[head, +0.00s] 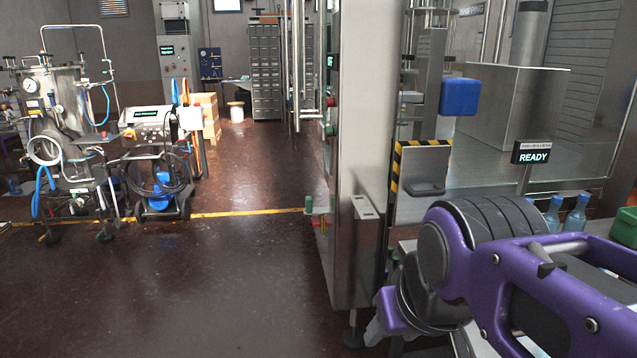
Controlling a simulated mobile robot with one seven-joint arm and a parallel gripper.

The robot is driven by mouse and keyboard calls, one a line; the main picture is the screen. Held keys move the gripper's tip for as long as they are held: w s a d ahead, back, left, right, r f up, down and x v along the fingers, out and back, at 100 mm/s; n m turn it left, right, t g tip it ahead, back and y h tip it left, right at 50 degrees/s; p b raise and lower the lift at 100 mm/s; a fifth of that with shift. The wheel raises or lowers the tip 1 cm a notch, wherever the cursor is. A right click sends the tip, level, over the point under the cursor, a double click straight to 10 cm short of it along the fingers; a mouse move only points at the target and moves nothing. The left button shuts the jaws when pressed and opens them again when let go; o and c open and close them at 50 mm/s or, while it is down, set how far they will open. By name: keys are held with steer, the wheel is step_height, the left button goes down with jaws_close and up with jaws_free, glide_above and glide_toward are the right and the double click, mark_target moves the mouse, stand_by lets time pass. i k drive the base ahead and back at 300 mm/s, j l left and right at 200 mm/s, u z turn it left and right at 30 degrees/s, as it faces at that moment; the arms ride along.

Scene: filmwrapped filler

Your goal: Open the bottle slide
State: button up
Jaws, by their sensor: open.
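A grey metal plate with a yellow-and-black striped edge (424,165) stands on the front of the machine, right of the steel column. It looks like the bottle slide. A dark handle (425,190) sits at its lower edge, and the plate appears closed. My purple arm fills the lower right. My gripper (385,335) is partly visible at the bottom, below and left of the handle and apart from it. It is open and I see nothing in it. My own arm hides part of it.
A steel column (362,130) stands just left of the plate. Blue bottles (575,212) stand at the right, near a READY display (532,153). A blue block (459,97) hangs above the plate. Wheeled equipment (155,160) stands at the left; the dark floor between is clear.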

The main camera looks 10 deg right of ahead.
mark_target(423, 169)
steer(key=i+j, duration=0.2)
steer(key=i, duration=0.3)
steer(key=i+j, duration=0.2)
steer(key=i, duration=0.25)
steer(key=i+j, duration=0.2)
steer(key=i, duration=0.3)
